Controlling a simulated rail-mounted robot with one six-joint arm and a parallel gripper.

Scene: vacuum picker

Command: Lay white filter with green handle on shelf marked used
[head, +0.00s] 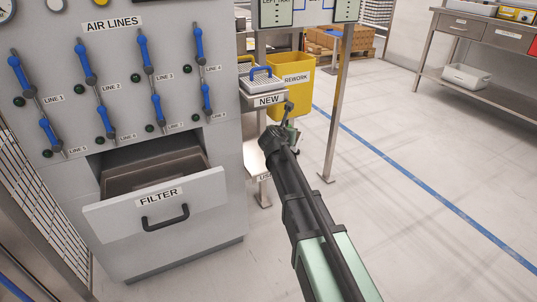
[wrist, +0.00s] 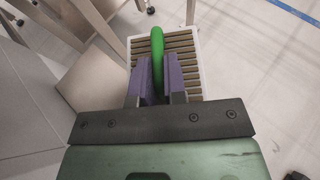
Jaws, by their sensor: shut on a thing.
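In the wrist view my gripper (wrist: 159,76) is shut on the green handle (wrist: 158,42) of a white-framed filter (wrist: 188,62) with brownish slats. The filter hangs in the air beyond the fingers, above the floor. In the head view my arm reaches forward to the shelf stand, and the held filter is mostly hidden behind the arm. The shelf marked new (head: 267,101) holds a filter with a blue handle (head: 261,72) and one with a yellow handle. A lower label (head: 265,177), partly covered by my arm, starts with "US"; the surface of that lower shelf is hardly visible.
The filter drawer (head: 160,215) stands open at the front of the air-lines cabinet (head: 120,60). A yellow rework bin (head: 291,80) stands behind the shelf stand. A metal post (head: 338,105) rises right of it. The floor to the right is clear up to a workbench (head: 485,75).

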